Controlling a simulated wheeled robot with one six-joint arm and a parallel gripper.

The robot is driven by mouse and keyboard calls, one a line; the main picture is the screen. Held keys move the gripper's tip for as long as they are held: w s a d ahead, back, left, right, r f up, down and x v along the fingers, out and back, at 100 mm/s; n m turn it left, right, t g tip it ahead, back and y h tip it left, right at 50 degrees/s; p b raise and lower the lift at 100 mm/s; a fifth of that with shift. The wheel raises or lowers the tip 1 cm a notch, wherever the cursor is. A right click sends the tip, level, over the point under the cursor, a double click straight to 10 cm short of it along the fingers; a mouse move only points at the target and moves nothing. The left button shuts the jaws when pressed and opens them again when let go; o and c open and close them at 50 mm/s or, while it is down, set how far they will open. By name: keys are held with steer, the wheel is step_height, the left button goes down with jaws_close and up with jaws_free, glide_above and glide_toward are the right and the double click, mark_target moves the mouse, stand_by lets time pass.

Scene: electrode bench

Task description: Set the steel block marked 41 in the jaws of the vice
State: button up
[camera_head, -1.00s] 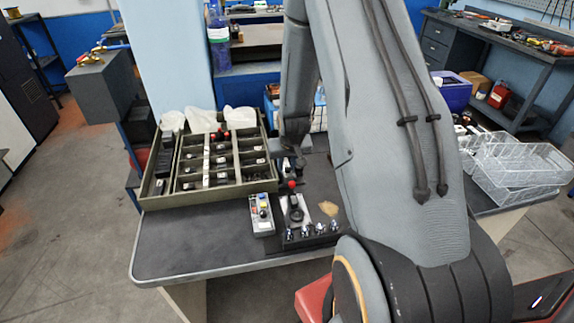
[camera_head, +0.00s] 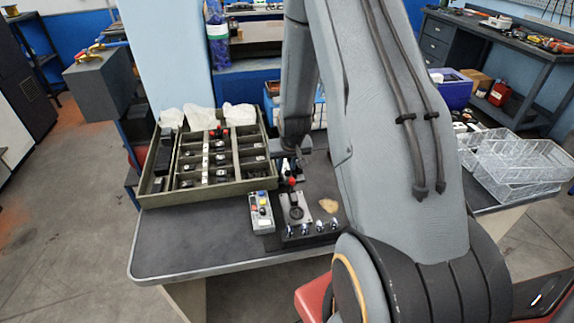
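A green tray (camera_head: 205,190) on the left of the bench holds several small dark blocks with pale faces in compartments. Their marks are too small to read, so I cannot tell which is the block marked 41. A dark fixture with a plate, a black ring and a row of shiny knobs (camera_head: 297,215) stands at the bench's front edge. It may be the vice; its jaws are not clear. A red ball knob (camera_head: 292,181) shows just behind it. My gripper (camera_head: 288,168) points down behind the fixture, right of the tray. Its fingers are too small and dark to show what they hold.
A grey control box (camera_head: 262,212) with coloured buttons sits between tray and fixture. Clear plastic bins (camera_head: 520,165) lie at the right. White bags (camera_head: 240,116) stand along the tray's back. The bench's front left (camera_head: 180,240) is bare.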

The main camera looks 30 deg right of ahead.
steer(key=shift+o, duration=0.2)
steer(key=shift+a+r, duration=0.2)
steer(key=shift+r, duration=0.3)
steer(key=shift+s+v, duration=0.1)
steer(key=shift+v, duration=1.6)
steer(key=shift+s+v, duration=0.15)
steer(key=shift+v, duration=1.55)
steer(key=shift+d, duration=0.1)
step_height(320, 180, up, 5)
steer(key=p, duration=0.5)
